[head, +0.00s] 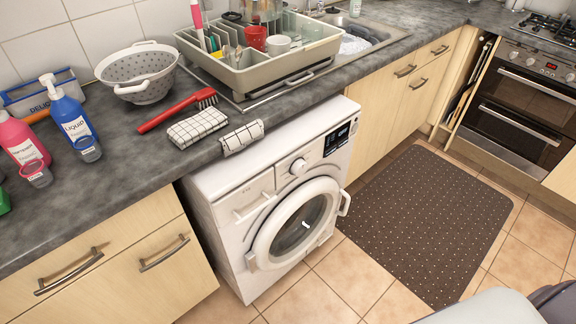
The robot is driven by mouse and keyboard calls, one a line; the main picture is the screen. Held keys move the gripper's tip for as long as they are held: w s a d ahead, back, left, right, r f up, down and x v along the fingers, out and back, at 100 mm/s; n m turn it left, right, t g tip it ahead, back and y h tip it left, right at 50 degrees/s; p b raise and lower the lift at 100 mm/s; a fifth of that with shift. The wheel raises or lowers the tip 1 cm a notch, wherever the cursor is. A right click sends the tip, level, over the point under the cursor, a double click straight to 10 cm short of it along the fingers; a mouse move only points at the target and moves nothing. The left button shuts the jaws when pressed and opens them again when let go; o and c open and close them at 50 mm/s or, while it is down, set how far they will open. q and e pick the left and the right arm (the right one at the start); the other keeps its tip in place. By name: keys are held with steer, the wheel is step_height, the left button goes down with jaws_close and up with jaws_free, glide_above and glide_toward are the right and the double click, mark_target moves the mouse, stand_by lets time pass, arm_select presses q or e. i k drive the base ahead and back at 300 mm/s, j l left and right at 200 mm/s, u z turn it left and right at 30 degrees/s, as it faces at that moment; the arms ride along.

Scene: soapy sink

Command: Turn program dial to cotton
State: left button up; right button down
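The white washing machine (225,211) stands under the counter in the middle of the head view, its round door (305,222) shut. The round program dial (298,167) sits on its front panel, above the door and left of the dark display (340,136). The dial's pointer position and program labels are too small to read. A detergent drawer front shows to the left of the dial. Neither gripper is in view. A grey and dark part of my own body shows at the bottom right corner, away from the machine.
A checked cloth (242,137) hangs over the counter edge above the machine. A folded towel (197,127), red brush (178,110), colander (139,72), dish rack (258,75) and soap bottles (72,117) stand on the counter. A dark mat (428,222) lies on open floor before the cabinets and oven (518,100).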

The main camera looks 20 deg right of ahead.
mark_target(300, 167)
steer(key=i+l+u, duration=0.1)
steer(key=l+u, duration=0.25)
steer(key=l, duration=0.2)
steer(key=l+u, duration=0.35)
steer(key=l, duration=0.2)
steer(key=i, duration=0.05)
